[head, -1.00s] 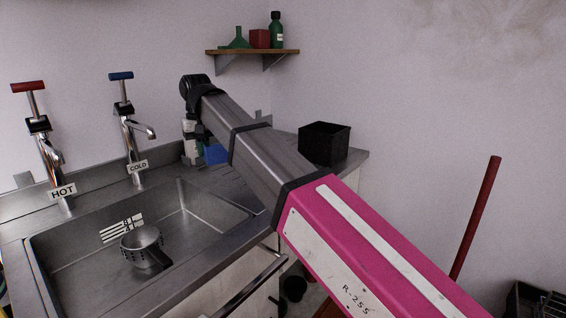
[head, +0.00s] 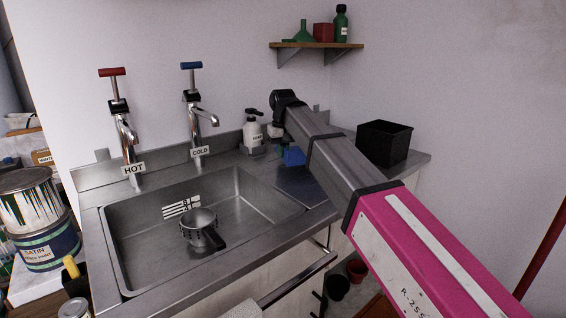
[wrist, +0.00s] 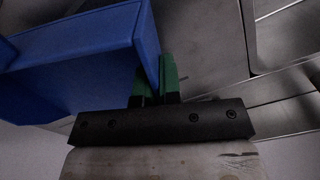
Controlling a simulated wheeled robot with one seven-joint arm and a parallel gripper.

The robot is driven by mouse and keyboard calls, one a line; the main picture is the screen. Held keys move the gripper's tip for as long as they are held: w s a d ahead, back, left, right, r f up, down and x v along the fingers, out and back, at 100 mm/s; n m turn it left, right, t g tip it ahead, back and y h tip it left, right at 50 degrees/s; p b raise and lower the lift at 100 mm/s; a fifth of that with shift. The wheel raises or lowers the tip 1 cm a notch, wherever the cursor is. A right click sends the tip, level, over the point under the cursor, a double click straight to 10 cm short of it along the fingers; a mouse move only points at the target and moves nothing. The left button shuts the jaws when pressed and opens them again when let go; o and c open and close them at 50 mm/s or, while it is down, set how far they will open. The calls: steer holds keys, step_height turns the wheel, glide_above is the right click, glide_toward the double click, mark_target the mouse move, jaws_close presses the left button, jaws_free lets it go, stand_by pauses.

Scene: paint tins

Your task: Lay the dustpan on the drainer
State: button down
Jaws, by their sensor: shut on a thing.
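The blue dustpan (head: 293,156) shows in the head view as a small patch beside my arm, above the worktop right of the sink. In the wrist view the dustpan (wrist: 85,55) fills the upper left. My gripper (wrist: 158,78), with green fingers, is shut on its edge. In the head view my arm hides most of the gripper. The metal drainer (head: 297,185) lies right of the sink bowl, partly behind my arm. I cannot tell whether the dustpan touches it.
The sink (head: 140,250) holds a strainer (head: 201,230). Hot (head: 127,135) and cold (head: 193,110) taps stand behind it. A soap bottle (head: 253,132) is near the dustpan. A black box (head: 384,144) stands at the worktop's right end. Paint tins (head: 45,240) are at left.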

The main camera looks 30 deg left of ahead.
steer(key=shift+f, duration=1.8)
steer(key=shift+f, duration=0.15)
steer(key=c, duration=1.3)
jaws_free()
step_height(320, 180, up, 12)
steer(key=shift+r, duration=0.2)
